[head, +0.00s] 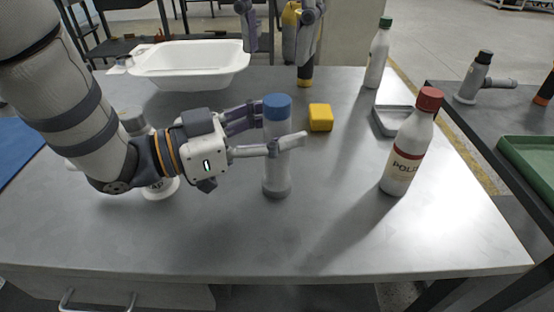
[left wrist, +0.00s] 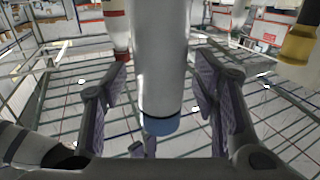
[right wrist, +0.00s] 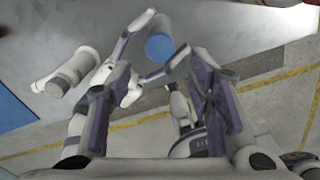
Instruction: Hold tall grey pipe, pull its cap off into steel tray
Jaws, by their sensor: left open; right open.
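The tall grey pipe (head: 276,165) stands upright on the table with a blue cap (head: 277,104) on top. My left gripper (head: 270,132) is open, its fingers on either side of the pipe just below the cap. In the left wrist view the pipe (left wrist: 162,60) is between the spread fingers, with gaps on both sides. My right gripper (head: 280,42) is open and empty, farther back and higher. The right wrist view shows the cap (right wrist: 160,47) beyond its fingertips. The shallow steel tray (head: 385,128) is at the right, partly behind a red-capped bottle.
The red-capped bottle (head: 405,150) stands in front of the tray; a green-capped bottle (head: 378,55) is behind it. A yellow block (head: 320,117) lies right of the pipe. A white tub (head: 190,62) is at the back left. The table's front right is clear.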

